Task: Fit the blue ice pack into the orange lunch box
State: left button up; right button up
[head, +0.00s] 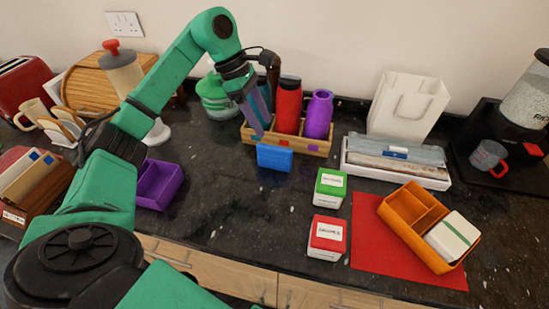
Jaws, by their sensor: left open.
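The blue ice pack (274,158) stands on the dark counter just in front of a wooden bottle holder. My left gripper (259,124) is open, fingers pointing down, above and slightly left of the pack. No contact with the pack shows, though the gap is hard to judge. The orange lunch box (398,222) sits turned at an angle on a red mat at the right. Its far-left part has empty compartments. A white container with a green stripe (453,237) fills its near-right part. My right gripper is not in view.
The wooden holder (318,148) carries a red bottle (288,106) and a purple bottle (319,114). Green-lidded (330,187) and red-lidded (327,238) boxes stand left of the red mat (368,247). A purple bin (160,186) is at the left. The middle counter is clear.

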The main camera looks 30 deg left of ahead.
aim_at(273, 147)
pick_arm(q)
jog(key=p+x, duration=0.2)
jog(key=x, duration=0.4)
jog(key=shift+s+d+f+p, duration=0.1)
jog(key=shift+s+f+p, duration=0.05)
jog(key=shift+p, duration=0.2)
jog(key=shift+f, duration=0.35)
jog(key=shift+f+b, duration=0.3)
jog(key=shift+b, duration=0.15)
grip_shut()
dwell(0.9)
